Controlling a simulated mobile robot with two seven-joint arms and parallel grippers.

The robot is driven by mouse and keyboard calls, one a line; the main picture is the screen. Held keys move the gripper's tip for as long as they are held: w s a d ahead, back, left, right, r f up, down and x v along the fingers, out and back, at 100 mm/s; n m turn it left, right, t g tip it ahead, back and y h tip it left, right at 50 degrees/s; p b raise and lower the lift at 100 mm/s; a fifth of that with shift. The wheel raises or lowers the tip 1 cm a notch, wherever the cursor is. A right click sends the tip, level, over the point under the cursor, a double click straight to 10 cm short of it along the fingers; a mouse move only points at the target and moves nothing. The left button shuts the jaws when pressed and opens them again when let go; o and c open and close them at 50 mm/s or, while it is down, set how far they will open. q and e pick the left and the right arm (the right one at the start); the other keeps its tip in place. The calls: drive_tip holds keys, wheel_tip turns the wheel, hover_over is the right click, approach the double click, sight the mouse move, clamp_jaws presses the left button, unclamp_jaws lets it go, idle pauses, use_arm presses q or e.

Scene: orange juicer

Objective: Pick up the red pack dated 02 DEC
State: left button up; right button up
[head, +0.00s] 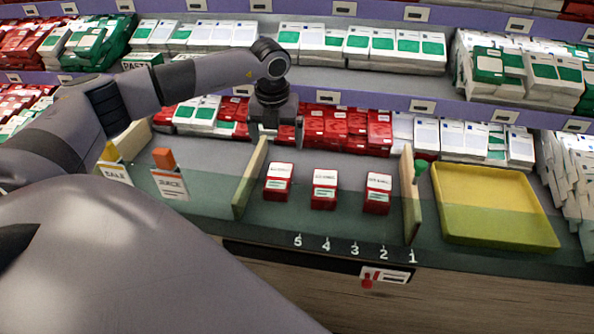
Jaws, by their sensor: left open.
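Three red packs with white labels stand in a row on the dark green counter between two wooden dividers: a left pack (277,190), a middle pack (324,198) and a right pack (377,202). The print on their labels is too small to read, so I cannot tell which is dated 02 DEC. My left gripper (276,134) is open and empty, pointing down, above and behind the left pack, apart from it. My right gripper is not in view.
The left divider (250,180) and right divider (411,196) flank the packs. A yellow tray (490,205) lies to the right, empty. A green knob (420,168) stands by the right divider. Small signs (171,183) stand at left. Full shelves rise behind.

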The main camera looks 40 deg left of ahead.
use_arm(q)
drive_tip(key=b, duration=0.4)
hover_over(278, 176)
drive_tip(key=f, duration=0.5)
drive_tip(key=shift+s+d+f, duration=0.1)
drive_tip(key=shift+s+d, duration=0.1)
wheel_tip(278, 176, down, 7)
drive_tip(key=shift+w+a+r+b, duration=0.1)
drive_tip(key=shift+w+r+b, duration=0.1)
drive_tip(key=shift+b, duration=0.65)
drive_tip(key=shift+f, duration=0.2)
drive_tip(key=c, duration=1.2)
drive_tip(key=shift+c, duration=0.3)
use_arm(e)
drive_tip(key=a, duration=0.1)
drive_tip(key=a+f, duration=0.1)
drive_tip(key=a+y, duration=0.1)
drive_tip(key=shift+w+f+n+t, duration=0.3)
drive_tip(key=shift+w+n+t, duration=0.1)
use_arm(q)
drive_tip(key=shift+r, duration=0.15)
